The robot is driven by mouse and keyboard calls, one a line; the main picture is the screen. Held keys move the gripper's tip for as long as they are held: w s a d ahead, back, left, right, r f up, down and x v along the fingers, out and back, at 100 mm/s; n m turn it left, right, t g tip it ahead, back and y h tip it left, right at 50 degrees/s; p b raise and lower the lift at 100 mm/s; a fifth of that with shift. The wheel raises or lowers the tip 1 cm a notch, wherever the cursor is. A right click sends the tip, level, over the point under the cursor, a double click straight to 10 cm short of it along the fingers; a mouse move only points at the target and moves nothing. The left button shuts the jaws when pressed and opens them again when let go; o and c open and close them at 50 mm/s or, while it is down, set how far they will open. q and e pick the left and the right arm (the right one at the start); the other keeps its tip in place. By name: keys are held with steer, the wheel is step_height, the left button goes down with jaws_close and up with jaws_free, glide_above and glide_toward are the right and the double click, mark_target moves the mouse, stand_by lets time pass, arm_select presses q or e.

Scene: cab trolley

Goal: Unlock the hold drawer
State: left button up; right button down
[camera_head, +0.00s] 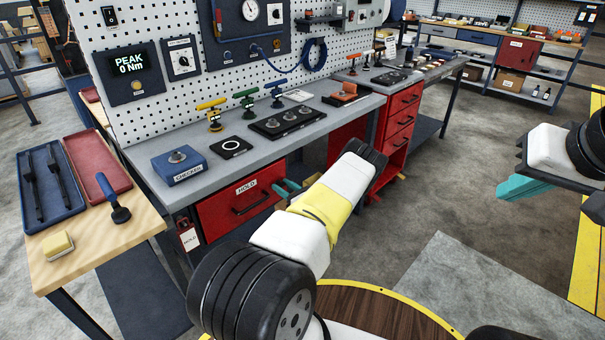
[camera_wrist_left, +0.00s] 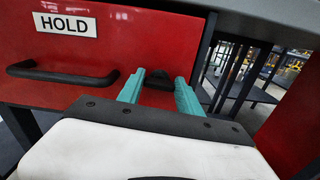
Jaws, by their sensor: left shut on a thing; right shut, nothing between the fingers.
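The red hold drawer (camera_head: 240,202) is under the bench, with a white HOLD label and a black bar handle. The drawer front (camera_wrist_left: 60,75) also fills the left of the left wrist view and appears closed. My left gripper (camera_head: 287,188) is at the right end of the drawer front, right of the handle (camera_wrist_left: 62,73). In the left wrist view its teal fingers (camera_wrist_left: 160,88) are around a small black lock piece (camera_wrist_left: 158,79) on the drawer front; how they touch it is partly hidden. My right gripper (camera_head: 522,187) is shut and empty, far right above the floor.
The grey bench top (camera_head: 215,170) carries a blue CHECKED box (camera_head: 180,166) and several torque tools. A red tag (camera_head: 189,237) hangs left of the drawer. A wooden side table (camera_head: 95,245) with trays stands at left. A red drawer cabinet (camera_head: 400,125) is to the right.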

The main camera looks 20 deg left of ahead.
arm_select(q)
steer(key=shift+n, duration=0.5)
steer(key=o, duration=1.4)
steer(key=v, duration=0.7)
steer(key=shift+s+d, duration=0.15)
steer(key=shift+d, duration=0.25)
